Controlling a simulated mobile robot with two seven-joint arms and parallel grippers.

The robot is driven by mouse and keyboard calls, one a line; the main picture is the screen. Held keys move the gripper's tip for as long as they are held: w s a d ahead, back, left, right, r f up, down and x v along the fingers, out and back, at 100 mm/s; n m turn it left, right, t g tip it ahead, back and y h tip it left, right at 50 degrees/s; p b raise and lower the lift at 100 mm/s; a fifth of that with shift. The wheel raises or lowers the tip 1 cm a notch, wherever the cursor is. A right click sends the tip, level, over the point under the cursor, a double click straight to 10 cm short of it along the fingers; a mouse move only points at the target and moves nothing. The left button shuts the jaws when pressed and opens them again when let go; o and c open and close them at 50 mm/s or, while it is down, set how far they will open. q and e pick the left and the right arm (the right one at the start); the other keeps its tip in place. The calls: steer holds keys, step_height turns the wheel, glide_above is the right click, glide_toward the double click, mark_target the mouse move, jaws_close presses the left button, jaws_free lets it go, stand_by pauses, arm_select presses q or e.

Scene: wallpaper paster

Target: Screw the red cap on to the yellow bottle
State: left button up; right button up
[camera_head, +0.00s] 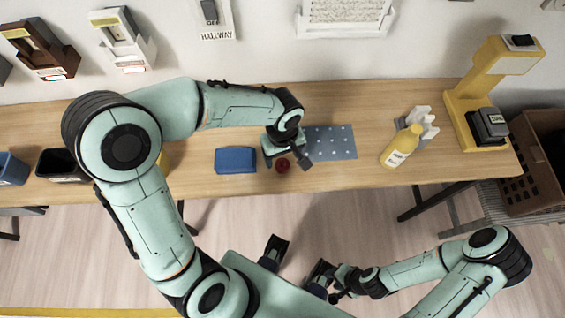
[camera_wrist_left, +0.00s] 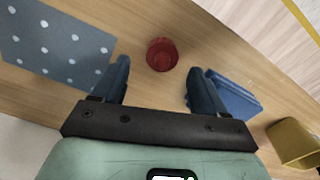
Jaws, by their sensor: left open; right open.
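The red cap (camera_head: 282,166) lies on the wooden table, left of the blue dotted mat. My left gripper (camera_head: 286,161) is open above the table, right at the cap. In the left wrist view the red cap (camera_wrist_left: 162,54) shows as a round, hollow-looking piece between the lines of the two open fingers (camera_wrist_left: 158,85), a little beyond their tips, and nothing is held. The yellow bottle (camera_head: 401,148), with a white label, stands on the right part of the table in front of a white holder. My right gripper (camera_head: 338,285) is low in the head view, away from the table, open and empty.
The dotted mat (camera_head: 335,143) lies between cap and bottle. A yellow machine (camera_head: 464,105) stands at the right end. A black bin (camera_head: 60,165) stands at the left.

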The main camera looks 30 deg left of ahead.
mark_target(282, 160)
arm_select(q)
step_height(282, 160, down, 3)
steer(key=shift+s+f, duration=0.1)
steer(key=shift+f, duration=0.05)
steer(key=c, duration=1.1)
step_height(282, 160, up, 20)
steer(key=p, duration=0.2)
steer(key=shift+p, duration=0.35)
